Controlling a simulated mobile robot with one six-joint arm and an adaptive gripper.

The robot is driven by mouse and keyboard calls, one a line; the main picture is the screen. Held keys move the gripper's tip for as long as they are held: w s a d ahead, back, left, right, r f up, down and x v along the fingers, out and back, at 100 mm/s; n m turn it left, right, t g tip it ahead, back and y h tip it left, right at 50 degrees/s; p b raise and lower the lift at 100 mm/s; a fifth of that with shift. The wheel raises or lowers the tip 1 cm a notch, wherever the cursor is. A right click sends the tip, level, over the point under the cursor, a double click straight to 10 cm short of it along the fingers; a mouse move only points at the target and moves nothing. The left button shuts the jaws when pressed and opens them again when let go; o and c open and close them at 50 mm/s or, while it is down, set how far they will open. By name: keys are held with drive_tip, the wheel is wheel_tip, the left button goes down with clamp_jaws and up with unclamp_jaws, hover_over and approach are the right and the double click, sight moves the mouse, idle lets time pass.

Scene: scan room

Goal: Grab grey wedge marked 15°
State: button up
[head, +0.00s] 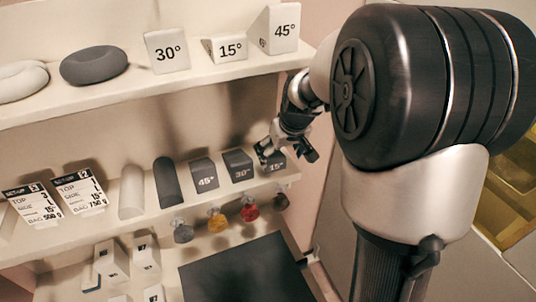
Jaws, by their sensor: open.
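The grey wedge marked 15° (277,167) sits on the lower shelf at its right end, to the right of the grey 30° wedge (238,165) and the grey 45° wedge (204,175). My gripper (286,152) is open, with its fingers close around the top of the 15° wedge. They hide part of it, and I cannot tell whether they touch it.
White wedges marked 30° (167,52), 15° (230,48) and 45° (280,30) stand on the upper shelf (130,88). A dark roll (168,182), a white roll (131,192) and coloured knobs (217,222) are nearby. A side wall is close on the right.

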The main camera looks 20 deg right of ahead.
sight(276, 160)
drive_tip(key=x, duration=0.5)
drive_tip(key=shift+s+a, duration=0.1)
drive_tip(key=shift+a, duration=0.2)
drive_tip(key=shift+c, duration=0.5)
drive_tip(key=c, duration=1)
drive_tip(key=shift+r, duration=0.2)
drive_tip(key=shift+c, duration=0.2)
